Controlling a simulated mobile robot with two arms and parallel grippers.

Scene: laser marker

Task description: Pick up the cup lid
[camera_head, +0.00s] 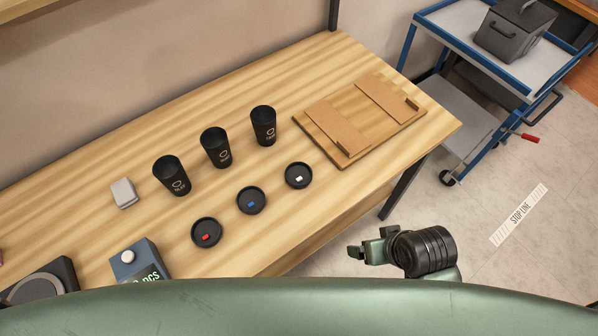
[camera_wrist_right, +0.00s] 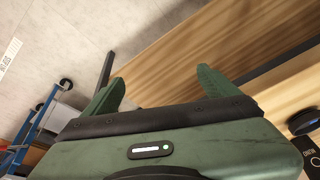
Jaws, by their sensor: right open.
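Three round black cup lids lie in a row on the wooden table: one with a red tab (camera_head: 206,232), one with a blue tab (camera_head: 251,200), one with a white tab (camera_head: 299,175). Three black cups (camera_head: 171,176) (camera_head: 216,148) (camera_head: 263,126) stand upright behind them. My right gripper (camera_head: 367,248) is off the table's front edge, to the right of and below the white-tab lid, apart from it. In the right wrist view its fingers (camera_wrist_right: 160,88) are spread and empty. Part of a dark round lid (camera_wrist_right: 312,123) shows at that view's right edge. My left gripper is out of view.
A wooden board (camera_head: 365,128) with brown flat pieces lies at the table's right end. A small grey box (camera_head: 124,193), a blue device (camera_head: 140,262) and a dark scale-like device (camera_head: 42,284) are at the left. A blue cart (camera_head: 455,104) stands beyond the table.

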